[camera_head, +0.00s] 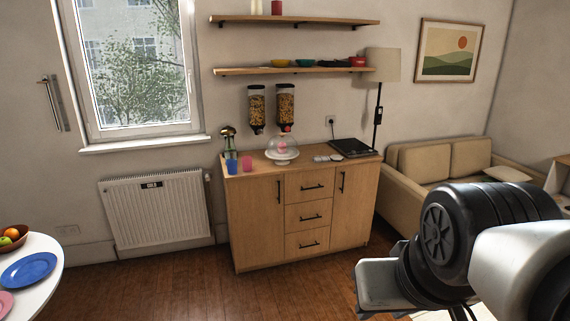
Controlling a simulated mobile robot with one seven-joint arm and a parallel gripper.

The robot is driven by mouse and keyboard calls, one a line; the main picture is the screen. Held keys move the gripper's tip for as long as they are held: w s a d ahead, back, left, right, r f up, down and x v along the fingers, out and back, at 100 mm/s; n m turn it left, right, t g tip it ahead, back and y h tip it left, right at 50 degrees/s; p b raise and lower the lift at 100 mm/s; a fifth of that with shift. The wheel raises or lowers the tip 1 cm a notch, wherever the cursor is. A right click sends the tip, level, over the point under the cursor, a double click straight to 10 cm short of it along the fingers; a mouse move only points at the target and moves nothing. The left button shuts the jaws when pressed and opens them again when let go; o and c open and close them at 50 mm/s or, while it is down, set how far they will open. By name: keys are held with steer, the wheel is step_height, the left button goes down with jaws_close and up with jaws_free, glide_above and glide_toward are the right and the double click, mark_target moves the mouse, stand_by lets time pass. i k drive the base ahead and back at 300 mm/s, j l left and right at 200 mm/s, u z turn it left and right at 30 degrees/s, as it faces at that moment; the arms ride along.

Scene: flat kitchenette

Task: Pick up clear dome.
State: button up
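The clear dome (283,146) is a small see-through cover on a white cake stand (283,159), on top of the wooden cabinet (250,170). Something pink shows inside or behind it. My arm shows large and close at the lower right, far from the dome. The fingers of my gripper cannot be made out.
Two cereal dispensers (285,108) hang on the wall above. Floor (190,290) before the cabinet is clear. A round table (45,275) stands left.

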mark_target(281, 145)
steer(key=i, duration=3.2)
steer(key=i+l+u, duration=0.2)
steer(key=i, duration=0.95)
steer(key=j, duration=0.1)
